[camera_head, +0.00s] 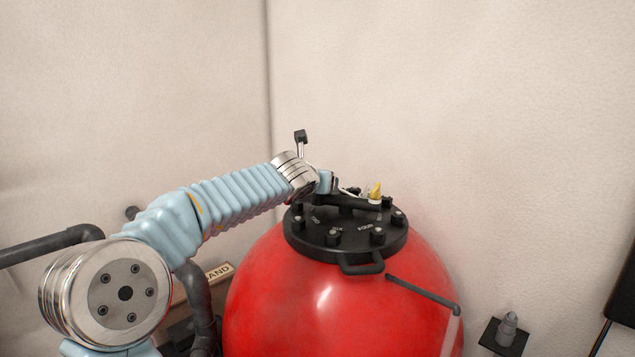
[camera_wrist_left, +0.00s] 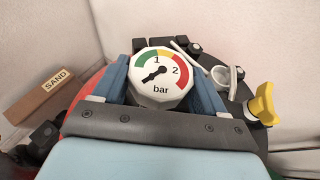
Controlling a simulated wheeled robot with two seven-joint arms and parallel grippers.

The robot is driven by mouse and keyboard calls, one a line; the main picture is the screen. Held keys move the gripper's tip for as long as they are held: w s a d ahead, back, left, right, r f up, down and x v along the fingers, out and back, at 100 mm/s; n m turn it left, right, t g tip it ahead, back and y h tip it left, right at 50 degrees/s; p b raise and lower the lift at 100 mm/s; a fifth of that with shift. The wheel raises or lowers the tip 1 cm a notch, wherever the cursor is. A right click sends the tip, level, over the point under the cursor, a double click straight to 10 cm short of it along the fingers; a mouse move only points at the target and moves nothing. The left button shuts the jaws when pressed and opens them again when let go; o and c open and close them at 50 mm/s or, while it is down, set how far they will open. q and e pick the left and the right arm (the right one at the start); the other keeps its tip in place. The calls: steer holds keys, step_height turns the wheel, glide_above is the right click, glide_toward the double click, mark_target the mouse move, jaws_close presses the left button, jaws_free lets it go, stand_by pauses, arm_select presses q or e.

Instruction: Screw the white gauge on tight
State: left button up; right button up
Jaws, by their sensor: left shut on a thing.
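The white gauge (camera_wrist_left: 160,82) shows in the left wrist view, with a green, yellow and red scale, a black needle and the word "bar". My left gripper (camera_wrist_left: 160,75) is shut on the gauge, with a blue finger on each side of it. In the head view my left gripper (camera_head: 334,183) is over the black lid (camera_head: 345,240) of the red filter tank (camera_head: 330,300); the gauge is hidden there. How far the gauge is screwed in cannot be seen. My right gripper is not in view.
A yellow valve handle (camera_head: 375,190) stands on the lid beside my gripper. It also shows in the left wrist view (camera_wrist_left: 263,103). A sign reading SAND (camera_wrist_left: 55,82) and dark pipes (camera_head: 50,245) are to the left. A small grey fitting (camera_head: 508,325) stands at the lower right.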

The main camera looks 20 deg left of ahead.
arm_select(q)
steer(key=o, duration=1.1)
steer(key=shift+o, duration=0.2)
steer(key=shift+v, duration=2.55)
steer(key=p+v, duration=0.1)
steer(key=v, duration=1.2)
steer(key=shift+s, duration=0.4)
